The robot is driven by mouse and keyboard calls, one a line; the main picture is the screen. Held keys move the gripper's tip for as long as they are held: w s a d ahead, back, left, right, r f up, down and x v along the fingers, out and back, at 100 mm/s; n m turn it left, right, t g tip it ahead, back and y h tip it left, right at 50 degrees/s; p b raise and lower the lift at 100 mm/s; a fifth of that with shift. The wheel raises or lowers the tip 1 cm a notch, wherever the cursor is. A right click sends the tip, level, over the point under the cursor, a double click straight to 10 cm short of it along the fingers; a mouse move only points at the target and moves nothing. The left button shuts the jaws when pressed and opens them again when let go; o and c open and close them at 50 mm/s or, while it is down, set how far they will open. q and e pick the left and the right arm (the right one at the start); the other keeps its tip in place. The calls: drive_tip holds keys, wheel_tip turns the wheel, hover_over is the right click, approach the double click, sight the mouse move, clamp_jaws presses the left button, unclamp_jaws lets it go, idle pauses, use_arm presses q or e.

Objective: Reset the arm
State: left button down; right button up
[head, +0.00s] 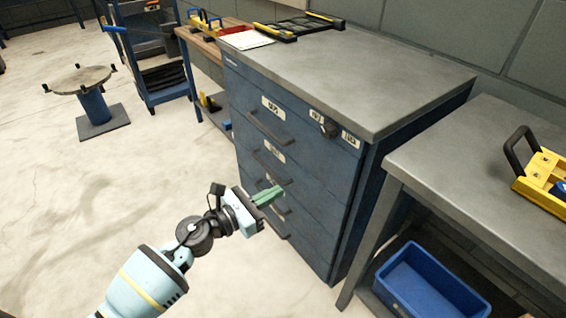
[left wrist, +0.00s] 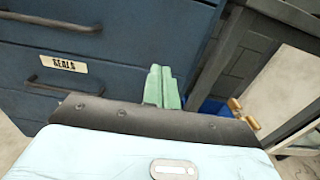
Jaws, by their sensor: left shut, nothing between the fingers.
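My left arm comes in from the lower left in the head view. My left gripper (head: 270,195) has green fingers that are shut with nothing between them. It is in front of the drawers of a blue cabinet (head: 310,205), near the lower handles. I cannot tell if the fingertips touch the cabinet. In the left wrist view the shut green fingers (left wrist: 161,88) point toward the cabinet front, with a labelled drawer (left wrist: 100,60) at the left. My right gripper is in neither view.
A grey workbench (head: 470,150) stands right of the cabinet, with a yellow tool (head: 540,180) on top and a blue bin (head: 430,285) below. A round stand (head: 92,100) and a blue cart (head: 160,75) are at the back left. The floor (head: 60,210) at left is clear.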

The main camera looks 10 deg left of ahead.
use_arm(q)
drive_tip(key=s+a+f+n+y, duration=0.2)
drive_tip(key=s+f+n+y, duration=0.2)
drive_tip(key=s+f+n, duration=0.6)
drive_tip(key=s+a+f+n+y, duration=0.35)
drive_tip(key=s+f+n, duration=0.25)
drive_tip(key=s+n, duration=0.8)
drive_tip(key=s+a+f+n+g+y, duration=0.1)
drive_tip(key=s+f+n+g, duration=0.25)
drive_tip(key=s+n, duration=0.7)
drive_tip(key=s+f+n+g+y, duration=0.2)
drive_tip(key=s+n+g, duration=0.2)
drive_tip(key=s+n, duration=0.7)
wheel_tip(320, 180, up, 20)
drive_tip(key=w+m+t+p, duration=0.2)
drive_tip(key=m+p, duration=0.1)
drive_tip(key=p, duration=1.6)
drive_tip(key=shift+w+a+f+t+h+p, duration=0.15)
drive_tip(key=shift+w+f+t+h+p, duration=0.1)
drive_tip(key=shift+w+t+h+p, duration=0.1)
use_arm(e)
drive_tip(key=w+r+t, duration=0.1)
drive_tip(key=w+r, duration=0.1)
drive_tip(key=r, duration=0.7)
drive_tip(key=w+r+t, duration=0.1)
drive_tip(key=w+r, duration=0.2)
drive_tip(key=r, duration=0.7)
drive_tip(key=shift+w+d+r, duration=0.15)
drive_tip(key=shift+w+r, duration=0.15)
